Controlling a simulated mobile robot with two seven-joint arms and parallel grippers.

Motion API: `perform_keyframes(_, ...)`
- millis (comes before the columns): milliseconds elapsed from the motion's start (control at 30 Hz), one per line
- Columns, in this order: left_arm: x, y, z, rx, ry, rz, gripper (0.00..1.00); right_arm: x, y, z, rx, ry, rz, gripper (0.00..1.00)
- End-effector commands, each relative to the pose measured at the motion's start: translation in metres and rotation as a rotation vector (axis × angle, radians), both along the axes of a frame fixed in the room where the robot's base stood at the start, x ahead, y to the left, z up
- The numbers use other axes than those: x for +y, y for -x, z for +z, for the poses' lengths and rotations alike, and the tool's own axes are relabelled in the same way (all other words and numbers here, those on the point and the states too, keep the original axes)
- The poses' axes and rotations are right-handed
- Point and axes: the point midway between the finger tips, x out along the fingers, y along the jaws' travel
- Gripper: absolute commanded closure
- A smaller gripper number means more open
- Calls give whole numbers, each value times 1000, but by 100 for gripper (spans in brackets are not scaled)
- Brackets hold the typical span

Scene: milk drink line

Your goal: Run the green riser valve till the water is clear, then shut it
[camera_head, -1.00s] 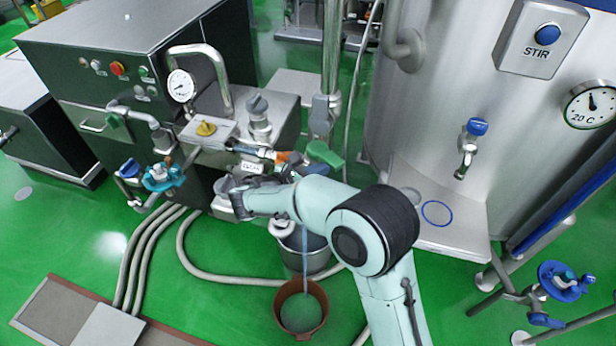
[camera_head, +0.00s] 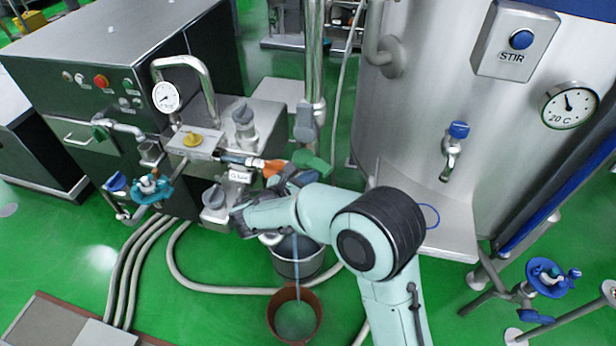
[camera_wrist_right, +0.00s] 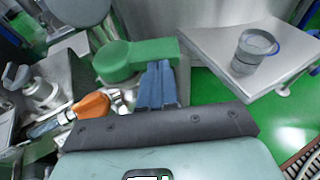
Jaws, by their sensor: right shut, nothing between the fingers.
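The green riser valve (camera_head: 312,163) has a thick green lever on the upright steel pipe. In the right wrist view the green handle (camera_wrist_right: 125,60) shows a round hub with its arm pointing right. My right gripper (camera_head: 294,177) is shut and empty beside it. In the wrist view its blue fingers (camera_wrist_right: 156,82) are together, with the tips close against the lever's near side; contact is unclear. A thin bluish water stream (camera_head: 296,262) falls below my forearm into a brown bucket (camera_head: 273,318). The bucket's water (camera_head: 295,319) looks murky green. The outlet is hidden. My left gripper is out of view.
A steel pail (camera_head: 300,268) stands behind the brown bucket. An orange fitting (camera_head: 272,168) and a yellow knob (camera_head: 192,139) lie left of the lever. The steel tank (camera_head: 425,110) and its shelf (camera_head: 455,235) are to the right. Hoses (camera_head: 225,290) cross the green floor.

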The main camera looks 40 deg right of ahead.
Motion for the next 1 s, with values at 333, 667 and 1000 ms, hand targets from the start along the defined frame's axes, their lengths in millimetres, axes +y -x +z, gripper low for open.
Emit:
perform_keyframes(333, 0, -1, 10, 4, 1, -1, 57, -17, 5, 2, -2, 3, 89, 100)
perform_keyframes(667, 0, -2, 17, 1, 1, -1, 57, -30, 7, 1, -2, 2, 90, 100)
perform_keyframes(1000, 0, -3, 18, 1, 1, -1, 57, -34, 8, 1, -1, 3, 88, 100)
